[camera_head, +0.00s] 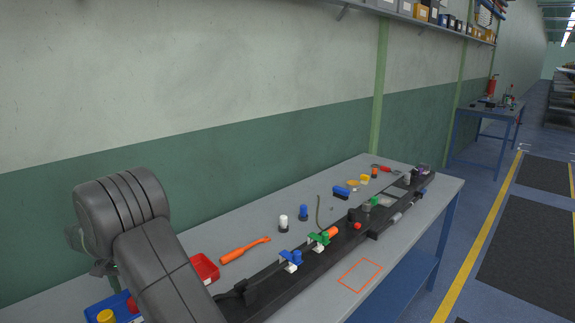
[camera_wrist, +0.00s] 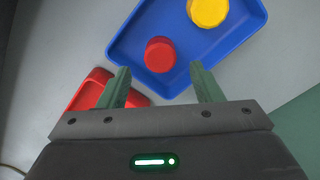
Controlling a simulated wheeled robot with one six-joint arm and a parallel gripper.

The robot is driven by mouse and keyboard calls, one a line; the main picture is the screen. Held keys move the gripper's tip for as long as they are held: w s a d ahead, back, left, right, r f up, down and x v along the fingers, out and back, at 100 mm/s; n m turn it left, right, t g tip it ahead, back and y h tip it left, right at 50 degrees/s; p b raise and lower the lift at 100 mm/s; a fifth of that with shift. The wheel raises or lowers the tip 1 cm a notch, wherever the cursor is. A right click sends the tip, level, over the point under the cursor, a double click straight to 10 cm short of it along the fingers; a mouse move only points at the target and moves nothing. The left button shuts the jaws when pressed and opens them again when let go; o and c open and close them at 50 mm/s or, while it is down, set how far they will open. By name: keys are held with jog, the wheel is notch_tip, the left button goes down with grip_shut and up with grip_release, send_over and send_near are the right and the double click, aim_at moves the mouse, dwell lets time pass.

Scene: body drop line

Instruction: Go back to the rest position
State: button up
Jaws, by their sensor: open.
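My gripper (camera_wrist: 160,87) is open in the wrist view, its two green fingers apart with nothing between them. Past the fingertips is a blue tray (camera_wrist: 130,47) holding a red round piece (camera_wrist: 160,55) and a yellow round piece (camera_wrist: 209,11). A red tray (camera_wrist: 88,88) lies beside it, partly hidden behind the left finger. In the head view my grey arm stands at the lower left and covers part of the blue tray (camera_head: 92,309) and the red tray (camera_head: 206,268). The fingers are hard to make out there.
The workbench (camera_head: 210,235) runs along the wall. On it are an orange-handled tool (camera_head: 245,250), a white cylinder (camera_head: 283,224), a blue cylinder (camera_head: 303,212) and a long black fixture (camera_head: 262,291) with several small parts. The orange outlined square (camera_head: 361,275) is empty. Open floor lies to the right.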

notch_tip(320, 180, down, 5)
jog(key=shift+f, duration=0.2)
jog(key=shift+r, duration=1.95)
